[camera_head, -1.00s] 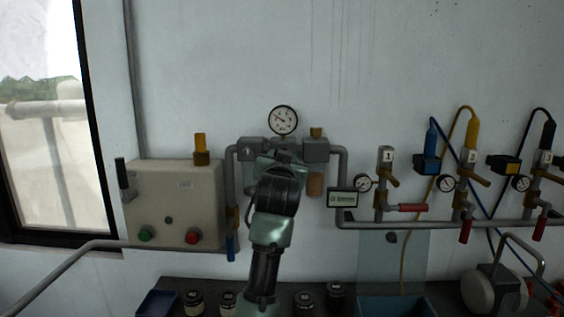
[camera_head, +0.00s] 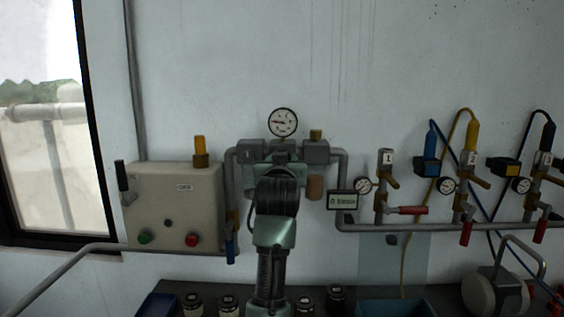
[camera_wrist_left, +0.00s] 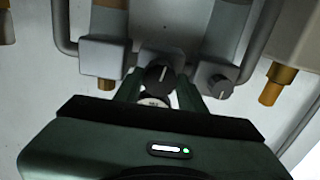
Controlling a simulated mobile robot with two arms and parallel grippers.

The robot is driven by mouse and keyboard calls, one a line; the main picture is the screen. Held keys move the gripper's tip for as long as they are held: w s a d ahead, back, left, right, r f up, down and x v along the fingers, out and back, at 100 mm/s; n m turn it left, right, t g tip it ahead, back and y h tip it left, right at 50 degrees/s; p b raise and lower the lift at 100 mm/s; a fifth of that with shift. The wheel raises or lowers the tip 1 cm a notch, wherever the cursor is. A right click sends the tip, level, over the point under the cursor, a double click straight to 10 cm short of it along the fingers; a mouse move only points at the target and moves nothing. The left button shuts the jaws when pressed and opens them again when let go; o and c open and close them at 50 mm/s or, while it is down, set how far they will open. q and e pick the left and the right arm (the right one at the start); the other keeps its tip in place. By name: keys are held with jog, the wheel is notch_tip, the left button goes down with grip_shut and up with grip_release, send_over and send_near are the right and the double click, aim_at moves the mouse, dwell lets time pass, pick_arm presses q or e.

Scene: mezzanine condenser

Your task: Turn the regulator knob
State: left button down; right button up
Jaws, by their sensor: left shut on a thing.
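The regulator is a grey valve block on the wall with a round white gauge (camera_head: 283,122) above it, its needle pointing left. In the left wrist view, which is upside down, a black knob (camera_wrist_left: 158,77) with a white pointer line sits between my left gripper's (camera_wrist_left: 160,90) two green fingers. The fingers are shut on its sides. In the head view my left gripper (camera_head: 273,156) covers the regulator's front and hides this knob. A second, smaller dark knob (camera_wrist_left: 219,86) sits beside it on a grey block, outside the fingers. My right gripper is not in view.
A beige control box (camera_head: 176,205) with green and red buttons hangs at the left. A small green display (camera_head: 342,199) and several valves with red handles (camera_head: 407,210) are at the right. Jars (camera_head: 193,304) stand on the dark bench below. A railing crosses the lower left.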

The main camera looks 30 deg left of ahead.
pick_arm(q)
jog(key=c, duration=0.9)
grip_release()
jog(key=shift+o, duration=0.2)
jog(key=b+v, duration=0.2)
jog(key=v, duration=0.5)
jog(key=shift+s+d+b, duration=0.2)
jog(key=shift+s+b, duration=0.15)
jog(key=shift+f, duration=0.1)
